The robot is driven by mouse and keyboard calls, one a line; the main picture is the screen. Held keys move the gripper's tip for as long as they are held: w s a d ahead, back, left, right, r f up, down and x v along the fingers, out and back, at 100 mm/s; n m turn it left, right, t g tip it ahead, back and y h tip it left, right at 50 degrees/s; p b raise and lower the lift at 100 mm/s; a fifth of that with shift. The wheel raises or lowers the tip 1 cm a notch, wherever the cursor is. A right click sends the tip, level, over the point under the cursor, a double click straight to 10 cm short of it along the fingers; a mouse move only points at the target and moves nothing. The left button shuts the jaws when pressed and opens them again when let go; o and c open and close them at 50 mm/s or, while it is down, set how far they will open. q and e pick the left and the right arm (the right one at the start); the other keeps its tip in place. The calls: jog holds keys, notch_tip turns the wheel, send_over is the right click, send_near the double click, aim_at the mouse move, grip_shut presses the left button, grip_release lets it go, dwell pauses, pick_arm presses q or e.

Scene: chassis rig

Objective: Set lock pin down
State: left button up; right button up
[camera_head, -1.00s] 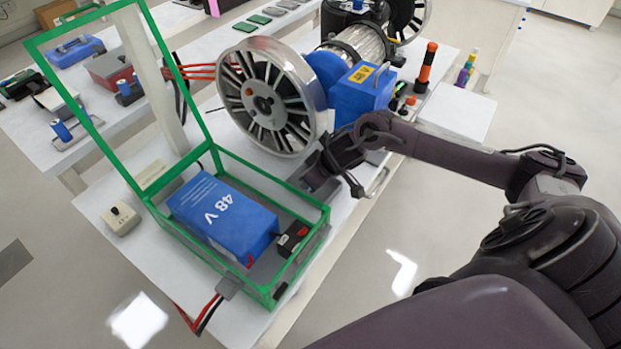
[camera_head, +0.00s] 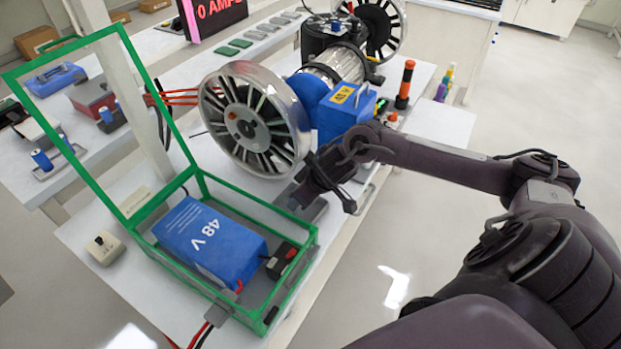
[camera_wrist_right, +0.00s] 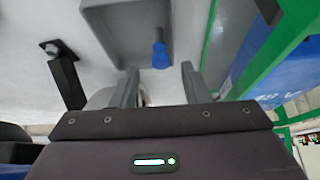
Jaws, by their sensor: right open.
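A blue lock pin (camera_wrist_right: 160,54) with a thin grey end lies in a shallow grey tray (camera_wrist_right: 118,28) in the right wrist view. My right gripper (camera_wrist_right: 158,82) is open, with its two fingers apart and the pin's blue end just beyond and between the tips. I see no finger touching the pin. In the head view my right gripper (camera_head: 304,192) is low over the table between the spoked wheel and the green frame, beside the grey tray (camera_head: 313,212). The pin is hidden there. My left gripper is not in view.
A green open-lidded frame (camera_head: 312,236) holds a blue 48 V battery (camera_head: 205,240) close by. The large spoked wheel (camera_head: 250,122) and blue motor box (camera_head: 343,115) stand behind my right gripper. A dark post (camera_wrist_right: 66,78) stands left of the tray in the wrist view.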

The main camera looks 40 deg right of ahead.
jog(key=v, duration=0.9)
jog(key=shift+s+r, duration=0.2)
